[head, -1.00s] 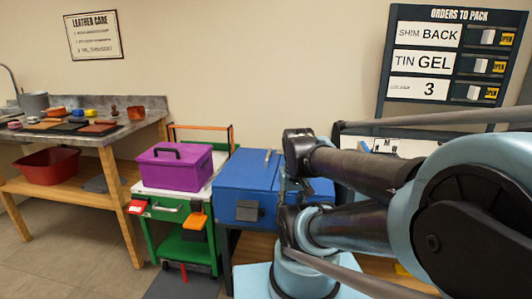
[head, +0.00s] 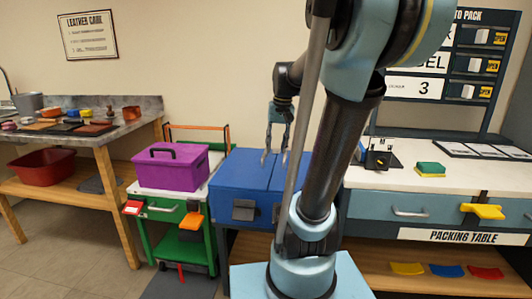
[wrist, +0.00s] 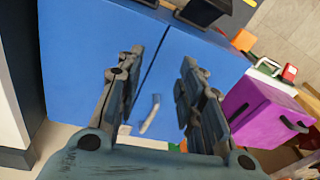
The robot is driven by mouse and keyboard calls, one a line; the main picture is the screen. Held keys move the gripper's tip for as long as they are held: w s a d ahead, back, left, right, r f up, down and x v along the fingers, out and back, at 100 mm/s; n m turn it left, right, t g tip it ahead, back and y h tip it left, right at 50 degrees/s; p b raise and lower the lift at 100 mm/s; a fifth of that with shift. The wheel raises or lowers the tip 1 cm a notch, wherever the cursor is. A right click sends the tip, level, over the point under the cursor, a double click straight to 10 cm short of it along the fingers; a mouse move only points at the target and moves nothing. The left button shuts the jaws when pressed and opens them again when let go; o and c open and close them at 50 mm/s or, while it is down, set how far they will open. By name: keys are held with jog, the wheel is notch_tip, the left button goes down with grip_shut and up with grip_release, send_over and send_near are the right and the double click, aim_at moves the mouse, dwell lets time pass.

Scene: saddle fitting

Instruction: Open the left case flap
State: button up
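A blue case (head: 232,172) with a seam along its top stands in the middle of the head view, and both flaps look shut. The left flap (wrist: 200,52) is on the right of the seam in the wrist view. A small pale handle (wrist: 150,113) lies on it, close to the seam. My gripper (head: 273,160) points down over the rear of the case in the head view. In the wrist view its two fingers (wrist: 160,85) are spread with nothing between them, and the handle lies below the gap. I see no clear contact.
A purple box (head: 172,168) stands on a green cart (head: 150,225) left of the case. A white-topped packing table (head: 420,180) is on the right, with a green-and-yellow block (head: 431,169). Dark latches (head: 243,209) stick out from the case's front.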

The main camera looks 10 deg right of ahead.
jog(key=w+d+r+m, duration=0.1)
jog(key=w+r, duration=0.3)
jog(key=w, duration=0.7)
jog(key=m+y, duration=0.1)
send_near(266, 153)
jog(key=shift+g, duration=0.4)
jog(key=f, duration=0.2)
jog(key=a+f, duration=0.1)
jog(key=f, duration=0.2)
jog(key=w+f, duration=0.1)
jog(key=f, duration=0.2)
jog(key=shift+w+a+f, duration=0.1)
jog(key=shift+a, duration=0.3)
grip_shut()
jog(key=shift+d, duration=0.15)
